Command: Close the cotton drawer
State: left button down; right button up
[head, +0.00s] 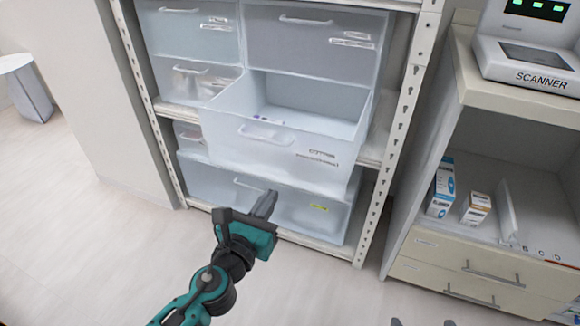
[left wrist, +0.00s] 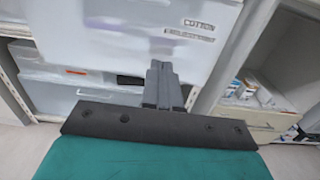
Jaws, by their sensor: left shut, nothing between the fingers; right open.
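The cotton drawer (head: 285,150) is a translucent white bin pulled out from the middle of the shelf rack, with its open top showing. Its front has a handle and a COTTON label. In the left wrist view the drawer front (left wrist: 130,40) fills the upper middle. My left gripper (head: 268,200) is shut and empty, in front of the rack and below the drawer front in the head view. In the left wrist view its fingers (left wrist: 160,72) overlap the lower part of the drawer front; I cannot tell whether they touch. My right gripper (head: 423,322) shows only its separated tips at the bottom edge.
A wide lower bin (head: 310,212) and several other bins stay in the rack (head: 395,130), whose right post stands close by. To the right is a cabinet (head: 465,262) with small boxes and a scanner (head: 525,65) on top. The floor at left is clear.

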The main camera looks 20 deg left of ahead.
aim_at(294, 159)
pick_arm(q)
jog(key=w, duration=1)
jog(key=shift+d, duration=0.2)
jog(key=shift+w, duration=0.45)
pick_arm(e)
jog(key=shift+s+d+f, duration=0.1)
jog(key=shift+d+f, duration=0.1)
jog(key=shift+d, duration=0.05)
